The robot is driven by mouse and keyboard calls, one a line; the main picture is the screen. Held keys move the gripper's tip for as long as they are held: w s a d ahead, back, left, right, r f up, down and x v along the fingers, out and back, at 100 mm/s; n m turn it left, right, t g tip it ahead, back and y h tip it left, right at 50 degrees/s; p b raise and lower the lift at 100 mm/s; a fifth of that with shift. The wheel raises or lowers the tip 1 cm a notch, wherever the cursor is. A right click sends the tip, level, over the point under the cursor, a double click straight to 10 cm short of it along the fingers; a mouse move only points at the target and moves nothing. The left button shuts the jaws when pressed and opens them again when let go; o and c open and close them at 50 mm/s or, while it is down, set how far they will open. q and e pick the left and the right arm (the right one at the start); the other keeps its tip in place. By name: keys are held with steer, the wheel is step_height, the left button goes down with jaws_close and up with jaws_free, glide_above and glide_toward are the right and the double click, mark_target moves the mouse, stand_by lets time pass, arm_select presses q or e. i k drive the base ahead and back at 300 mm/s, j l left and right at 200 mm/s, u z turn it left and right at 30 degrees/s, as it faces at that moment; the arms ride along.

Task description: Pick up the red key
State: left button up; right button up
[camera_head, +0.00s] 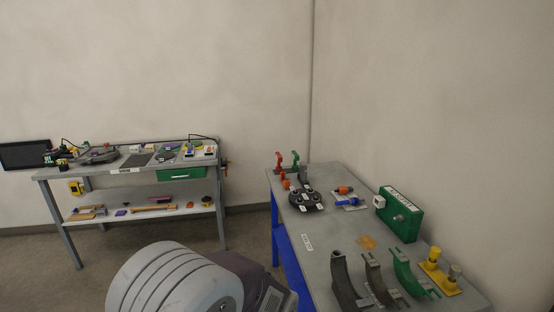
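I cannot make out a red key for certain. A small upright red piece (279,160) stands at the far left corner of the right-hand table (318,262), beside a similar green piece (295,160); whether the red piece is a key, I cannot tell. Neither of my grippers shows. A grey rounded part of my own body fills the bottom middle of the head view and hides some floor and part of the right-hand table's near left side.
The right-hand table also holds a dark round fixture (305,199), a green box (399,215), several curved clamps (345,285) and a yellow block (440,279). A cluttered workbench (130,170) with a lower shelf stands at left. Floor shows between them.

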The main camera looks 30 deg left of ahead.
mark_target(278, 155)
steer(key=i+j, duration=0.15)
steer(key=j, duration=0.25)
steer(key=i+j, duration=0.1)
steer(key=j, duration=0.35)
steer(key=i+j, duration=0.15)
steer(key=j, duration=0.25)
steer(key=i+j, duration=0.1)
steer(key=j, duration=0.35)
steer(key=i+j, duration=0.15)
steer(key=j, duration=0.25)
steer(key=i+j, duration=0.1)
steer(key=j, duration=0.35)
steer(key=i+j, duration=0.15)
steer(key=j, duration=0.25)
steer(key=j+u, duration=0.05)
